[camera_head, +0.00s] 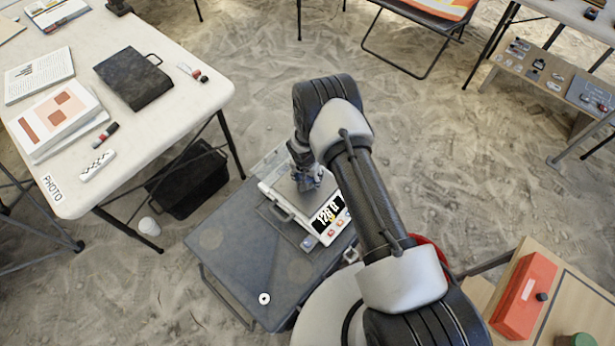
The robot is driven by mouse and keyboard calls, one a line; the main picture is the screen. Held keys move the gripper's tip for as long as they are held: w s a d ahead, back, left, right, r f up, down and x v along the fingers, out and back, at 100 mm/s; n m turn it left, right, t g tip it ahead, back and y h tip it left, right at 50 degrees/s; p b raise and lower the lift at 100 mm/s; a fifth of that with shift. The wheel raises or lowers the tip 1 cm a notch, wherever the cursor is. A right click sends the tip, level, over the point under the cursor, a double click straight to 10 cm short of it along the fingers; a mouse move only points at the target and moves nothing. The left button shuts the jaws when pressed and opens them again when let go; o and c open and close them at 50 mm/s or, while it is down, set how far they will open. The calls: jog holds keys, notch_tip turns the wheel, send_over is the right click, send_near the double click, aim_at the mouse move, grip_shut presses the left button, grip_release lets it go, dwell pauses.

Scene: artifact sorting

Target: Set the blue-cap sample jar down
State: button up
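A white weighing scale (329,233) with a lit display stands on the dark grey case top (225,255) in the middle of the view. My gripper (307,183) points down just over the scale's plate, and my arm covers much of it from above. The blue-cap sample jar cannot be made out clearly. Small bluish patches show at the fingertips, but I cannot tell whether they belong to the jar or to my gripper. Whether the fingers are open or shut is hidden.
A red box (523,295) and a green-topped item (577,340) are at lower right. A white ring (264,298) lies on the case top, whose left part is mostly free.

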jog(key=shift+o, duration=1.4)
jog(key=r+p, duration=0.1)
jog(key=r, duration=0.3)
jog(key=s+r+p, duration=0.1)
jog(key=r, duration=0.3)
jog(key=r+p, duration=0.2)
jog(key=r, duration=0.2)
jog(key=shift+s+a+r, duration=0.1)
jog(key=shift+s+a, duration=0.25)
jog(key=shift+s, duration=0.05)
jog(key=shift+w+r, duration=0.15)
jog(key=shift+r, duration=0.15)
jog(key=s+d+r, duration=0.1)
jog(key=d+r, duration=0.2)
jog(key=r, duration=0.7)
jog(key=s+d+r+n+t, duration=0.1)
jog(key=s+d+r, duration=0.1)
jog(key=r, duration=0.9)
jog(key=s+d+r, duration=0.1)
jog(key=d+r, duration=0.2)
jog(key=r, duration=0.7)
jog(key=s+d+r+n+t, duration=0.1)
jog(key=s+d+r+n, duration=0.15)
jog(key=s+r, duration=0.85)
jog(key=s+d+r+t, duration=0.1)
jog(key=s+r, duration=0.1)
jog(key=s, duration=1.2)
jog(key=shift+s+r+n+y, duration=0.15)
jog(key=shift+r+n+y, duration=0.15)
jog(key=shift+n, duration=0.15)
